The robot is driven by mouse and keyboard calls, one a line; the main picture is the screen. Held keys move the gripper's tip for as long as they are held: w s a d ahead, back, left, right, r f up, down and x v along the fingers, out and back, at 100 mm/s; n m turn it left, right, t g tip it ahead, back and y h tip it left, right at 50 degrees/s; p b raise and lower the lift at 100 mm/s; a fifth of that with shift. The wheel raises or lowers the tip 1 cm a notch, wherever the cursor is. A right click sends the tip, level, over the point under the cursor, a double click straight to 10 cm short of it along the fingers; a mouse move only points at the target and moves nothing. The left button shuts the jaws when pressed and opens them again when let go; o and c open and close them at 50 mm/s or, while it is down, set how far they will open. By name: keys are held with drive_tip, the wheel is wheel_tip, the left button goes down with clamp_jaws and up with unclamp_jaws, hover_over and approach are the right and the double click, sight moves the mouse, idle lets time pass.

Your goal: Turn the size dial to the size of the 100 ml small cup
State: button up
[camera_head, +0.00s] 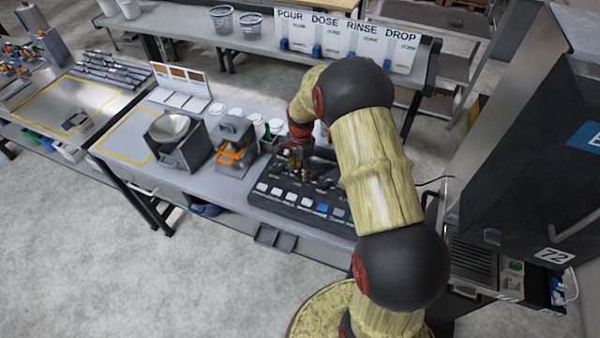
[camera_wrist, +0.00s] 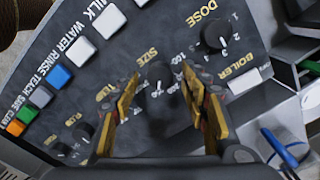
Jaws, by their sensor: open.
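The size dial (camera_wrist: 157,79) is a black knob under the printed word SIZE on the dark sloped control panel (camera_wrist: 185,22). Small numbers ring it; I cannot read its pointer setting surely. My gripper (camera_wrist: 160,92) is open, with one yellow-edged finger on each side of the dial in the wrist view. I cannot tell whether the fingers touch it. In the head view my gripper (camera_head: 302,152) hangs over the panel (camera_head: 262,201), and the dial is not clear there. Several small white cups (camera_head: 234,113) stand behind the machines; I cannot tell which is the 100 ml one.
The DOSE dial (camera_wrist: 214,37) is close by at upper right, with a white BOILER switch (camera_wrist: 243,80) below it. Other small dials (camera_wrist: 82,131) sit at lower left. A row of coloured buttons (camera_wrist: 60,76) runs along the panel edge.

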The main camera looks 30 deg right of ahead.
drive_tip(key=shift+f, duration=0.55)
drive_tip(key=c, duration=1.1)
drive_tip(key=shift+c, duration=0.3)
